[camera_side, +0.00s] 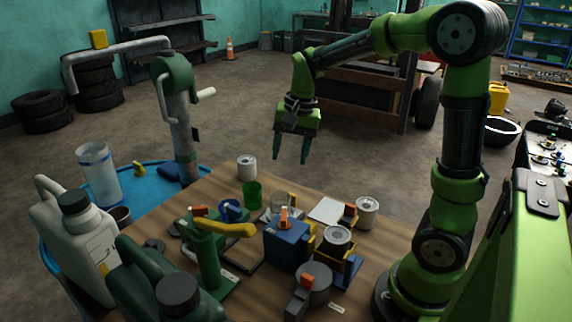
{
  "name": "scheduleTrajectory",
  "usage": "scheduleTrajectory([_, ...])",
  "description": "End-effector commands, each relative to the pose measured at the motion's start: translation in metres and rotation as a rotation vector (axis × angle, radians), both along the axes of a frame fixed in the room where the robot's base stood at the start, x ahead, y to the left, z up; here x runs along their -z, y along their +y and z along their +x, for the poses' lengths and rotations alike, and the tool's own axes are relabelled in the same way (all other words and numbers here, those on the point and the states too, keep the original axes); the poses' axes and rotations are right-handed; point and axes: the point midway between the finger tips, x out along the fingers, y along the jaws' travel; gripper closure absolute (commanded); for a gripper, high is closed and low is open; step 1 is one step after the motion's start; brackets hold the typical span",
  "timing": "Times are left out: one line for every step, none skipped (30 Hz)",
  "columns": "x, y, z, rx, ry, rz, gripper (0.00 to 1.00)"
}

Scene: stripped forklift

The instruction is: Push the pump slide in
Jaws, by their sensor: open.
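My gripper (291,156) hangs above the far side of the wooden table, fingers pointing down, open and empty. It is well clear of everything on the table. A green pump-like device (207,262) with a yellow lever (228,228) and an orange tab stands at the table's middle left. A blue box (286,247) with an upright orange-and-white piece (284,218) on top stands to its right. I cannot tell for sure which part is the pump slide, or how far in it sits.
Cans (247,168), a green cup (252,193), a blue holder with a can (337,240) and a grey round part (313,284) crowd the wooden table (199,192). Large jugs (75,235) stand front left. A tall hand pump (180,115) rises at the left.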

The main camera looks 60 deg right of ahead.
Motion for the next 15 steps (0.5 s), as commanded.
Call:
scheduleTrajectory([0.008,-0.017,0.01,0.089,0.052,-0.009,0.43])
scheduleTrajectory([0.011,-0.025,0.015,0.142,0.077,-0.013,0.43])
scheduleTrajectory([0.013,-0.036,0.019,0.213,0.106,-0.021,0.43])
scheduleTrajectory([0.014,-0.042,0.023,0.263,0.125,-0.026,0.43])
scheduleTrajectory([0.014,-0.049,0.026,0.314,0.141,-0.033,0.43])
scheduleTrajectory([0.011,-0.055,0.029,0.377,0.153,-0.037,0.43])
scheduleTrajectory([0.007,-0.058,0.031,0.419,0.155,-0.038,0.43])
scheduleTrajectory([0.001,-0.059,0.031,0.453,0.152,-0.037,0.43])
scheduleTrajectory([0.0,-0.057,0.03,0.481,0.159,-0.029,0.43])
scheduleTrajectory([0.001,-0.056,0.029,0.498,0.166,-0.025,0.43])
scheduleTrajectory([0.002,-0.055,0.028,0.507,0.17,-0.022,0.43])
scheduleTrajectory([0.005,-0.055,0.028,0.515,0.172,-0.021,0.43])
scheduleTrajectory([0.007,-0.055,0.028,0.516,0.172,-0.021,0.43])
scheduleTrajectory([0.01,-0.055,0.028,0.516,0.172,-0.021,0.43])
scheduleTrajectory([0.015,-0.055,0.028,0.515,0.173,-0.02,0.43])
